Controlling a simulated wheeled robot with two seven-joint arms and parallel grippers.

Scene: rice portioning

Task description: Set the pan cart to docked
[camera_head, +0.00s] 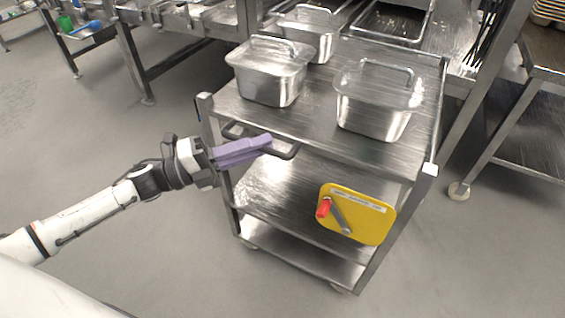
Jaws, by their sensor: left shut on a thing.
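The pan cart (300,128) is a steel cart with shelves, standing in the middle of the head view close to the steel counter behind it. Three lidded steel pans stand on its top: a left one (268,82), a right one (375,110) and a back one (322,42). A dark handle bar (286,154) sticks out at the cart's front left. My left gripper (262,146), with purple fingers, is shut on this handle. A yellow panel (368,218) with a red-knobbed lever hangs on the cart's front right. My right gripper is out of view.
A steel counter (455,62) with an empty sunken tray (392,20) runs behind the cart. A steel rack (520,125) with a caster stands at the right. Another table (180,25) stands at the back left. The grey floor left of the cart is clear.

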